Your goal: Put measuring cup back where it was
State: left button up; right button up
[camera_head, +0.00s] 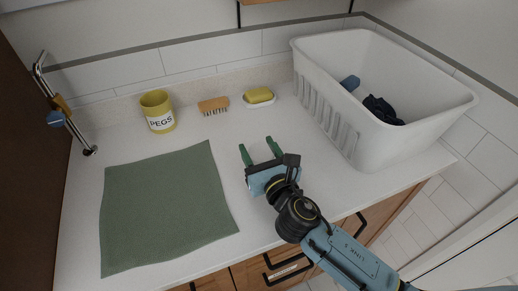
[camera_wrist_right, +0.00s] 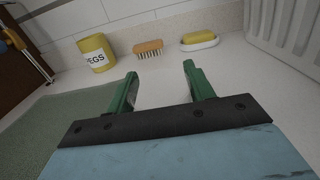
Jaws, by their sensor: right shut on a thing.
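My right gripper (camera_head: 260,149) is over the white counter, to the right of the green cloth. Its green fingers stand apart and also show in the right wrist view (camera_wrist_right: 160,80). They are shut on a pale thing (camera_wrist_right: 165,92), which I take to be the measuring cup. Its outline barely stands out from the white counter, so its shape and any handle are hard to make out. No other measuring cup shows. My left gripper is not in view.
A green cloth (camera_head: 165,210) lies at left. Along the back stand a yellow PEGS pot (camera_head: 158,112), a brush (camera_head: 213,106) and a yellow soap or sponge on a white dish (camera_head: 259,97). A white basket (camera_head: 345,130) with dark items fills the right.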

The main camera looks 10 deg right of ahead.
jog(key=o, duration=1)
jog(key=s, duration=0.4)
jog(key=s+d, duration=0.1)
jog(key=s, duration=0.3)
jog(key=s+d, duration=0.1)
jog(key=s, duration=0.2)
jog(key=shift+s+d+r, duration=0.15)
jog(key=shift+s, duration=0.25)
